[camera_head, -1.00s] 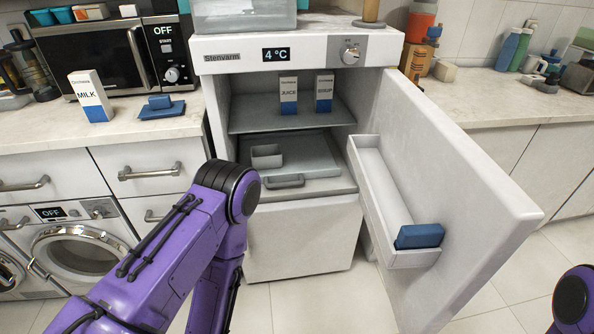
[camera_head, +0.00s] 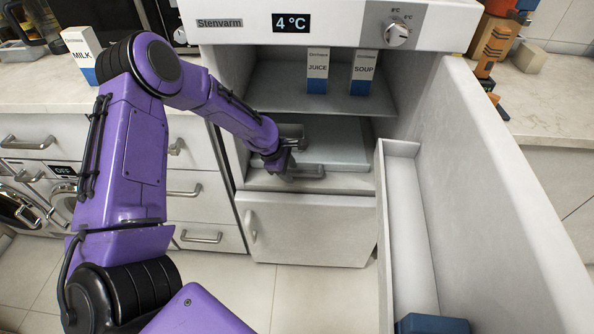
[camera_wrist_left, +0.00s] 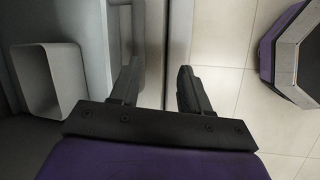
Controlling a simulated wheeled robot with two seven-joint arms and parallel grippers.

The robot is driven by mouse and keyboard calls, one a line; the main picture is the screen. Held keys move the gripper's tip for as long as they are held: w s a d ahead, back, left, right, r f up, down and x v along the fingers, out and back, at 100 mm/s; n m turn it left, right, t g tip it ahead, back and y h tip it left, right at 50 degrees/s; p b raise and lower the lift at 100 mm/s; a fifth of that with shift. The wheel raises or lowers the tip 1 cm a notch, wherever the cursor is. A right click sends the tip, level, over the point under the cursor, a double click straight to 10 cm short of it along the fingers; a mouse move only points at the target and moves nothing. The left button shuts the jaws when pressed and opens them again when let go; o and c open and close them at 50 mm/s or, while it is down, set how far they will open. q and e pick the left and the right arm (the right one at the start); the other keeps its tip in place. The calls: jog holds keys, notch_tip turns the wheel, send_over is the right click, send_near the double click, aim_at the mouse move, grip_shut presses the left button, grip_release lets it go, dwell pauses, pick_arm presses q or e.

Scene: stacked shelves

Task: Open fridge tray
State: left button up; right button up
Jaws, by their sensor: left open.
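The fridge stands open, and a flat grey tray (camera_head: 338,150) lies inside on its lower level. A grey bar handle (camera_head: 312,171) shows along the tray's front. My left gripper (camera_head: 295,172) is at the left part of this handle, inside the fridge opening. In the left wrist view my left gripper (camera_wrist_left: 158,85) has its two fingers apart, over the fridge's pale front edge. I cannot tell whether the handle lies between the fingers. My right gripper is out of view.
A small grey bin (camera_wrist_left: 50,78) sits left of my left gripper in the wrist view.

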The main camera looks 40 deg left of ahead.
aim_at(298, 173)
pick_arm(q)
jog(key=w+a+r+n, duration=0.2)
jog(key=a+r, duration=0.1)
jog(key=r, duration=0.1)
jog(key=b+x, duration=0.1)
jog(key=x, duration=0.9)
jog(key=shift+s+d+f+b, duration=0.1)
jog(key=shift+s+f+b, duration=0.1)
jog(key=shift+b, duration=0.15)
grip_shut()
